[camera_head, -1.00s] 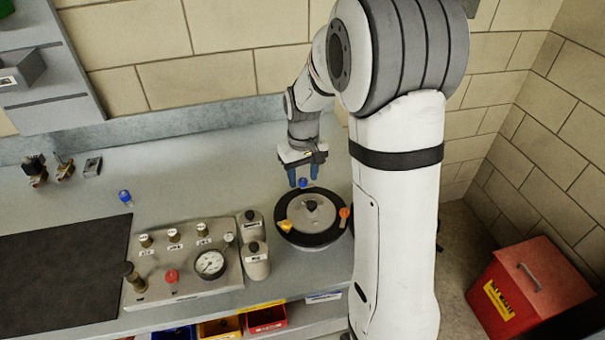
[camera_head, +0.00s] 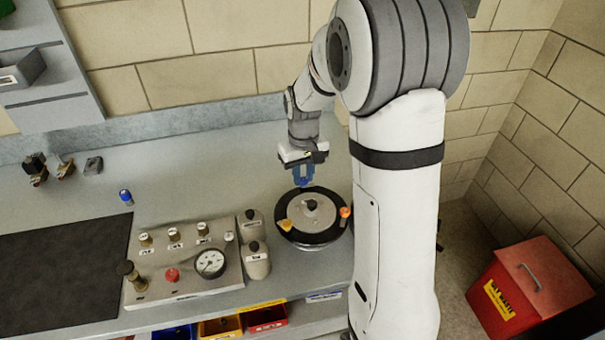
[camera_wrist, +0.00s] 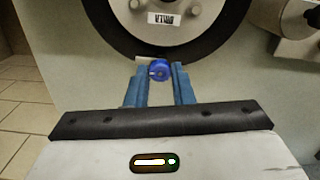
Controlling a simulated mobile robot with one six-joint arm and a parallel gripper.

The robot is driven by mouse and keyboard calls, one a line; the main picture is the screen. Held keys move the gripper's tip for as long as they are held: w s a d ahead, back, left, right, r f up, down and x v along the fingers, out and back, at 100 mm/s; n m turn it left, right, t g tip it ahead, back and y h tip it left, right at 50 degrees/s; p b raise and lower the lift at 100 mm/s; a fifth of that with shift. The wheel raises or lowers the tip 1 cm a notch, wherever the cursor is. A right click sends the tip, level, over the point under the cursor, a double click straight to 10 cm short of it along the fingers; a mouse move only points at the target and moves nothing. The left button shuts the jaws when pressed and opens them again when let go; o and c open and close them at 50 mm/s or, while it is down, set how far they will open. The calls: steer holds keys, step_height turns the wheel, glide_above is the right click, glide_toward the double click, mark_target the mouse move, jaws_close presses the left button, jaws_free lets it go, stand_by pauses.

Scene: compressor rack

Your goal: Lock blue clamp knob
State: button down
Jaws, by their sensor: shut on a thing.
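The blue clamp knob (camera_wrist: 159,71) sits at the rim of a round vessel (camera_wrist: 105,38), between the two blue fingers of my gripper (camera_wrist: 160,78) in the wrist view. A small light mark shows on the knob's face. My gripper is shut on the knob. In the head view my gripper (camera_head: 303,183) reaches down at the back edge of the round black-rimmed vessel (camera_head: 283,228), and its fingers hide the knob there. An orange knob (camera_head: 345,212) and a yellow knob (camera_head: 285,224) stand on the same rim.
A control panel (camera_head: 190,290) with a gauge (camera_head: 210,263) stands left of the vessel. Two small bottles (camera_head: 256,262) stand between them. A loose blue-topped part (camera_head: 126,197) lies on the bench. A red bin (camera_head: 530,290) is on the floor at right.

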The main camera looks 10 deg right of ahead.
steer(key=m+b, duration=0.1)
steer(key=m, duration=0.3)
steer(key=shift+m, duration=0.3)
steer(key=m, duration=0.4)
steer(key=shift+m+b, duration=0.3)
steer(key=shift+b, duration=0.1)
steer(key=m, duration=0.4)
steer(key=shift+m+b, duration=0.45)
steer(key=shift+m, duration=1.75)
steer(key=c, duration=1.3)
jaws_free()
steer(key=shift+o, duration=0.2)
